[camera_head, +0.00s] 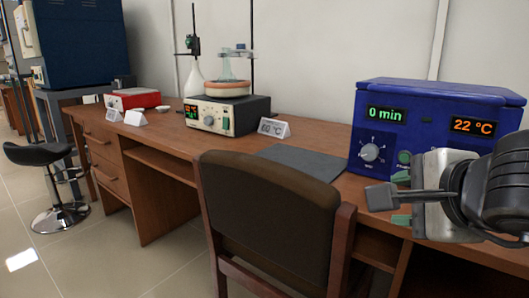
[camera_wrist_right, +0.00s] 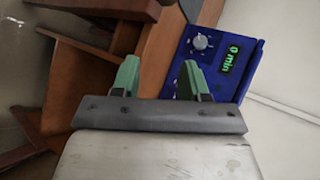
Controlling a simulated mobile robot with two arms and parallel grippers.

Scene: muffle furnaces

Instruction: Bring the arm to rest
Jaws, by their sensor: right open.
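My right gripper (camera_head: 401,199) is at the right of the head view, in front of the blue muffle furnace (camera_head: 405,112). Its two green-tipped fingers are apart with nothing between them. In the right wrist view the open gripper (camera_wrist_right: 160,80) points toward the desk edge and the furnace (camera_wrist_right: 240,68). The furnace shows "0 min" and "22 °C". The gripper and arm hide its lower right part. My left gripper is not in view.
A brown chair (camera_head: 275,205) stands against the wooden desk (camera_head: 165,150). On the desk are a grey mat (camera_head: 300,162), a hotplate (camera_head: 225,115) with glassware, a red device (camera_head: 133,98) and white cards. A black stool (camera_head: 40,155) stands at left on open floor.

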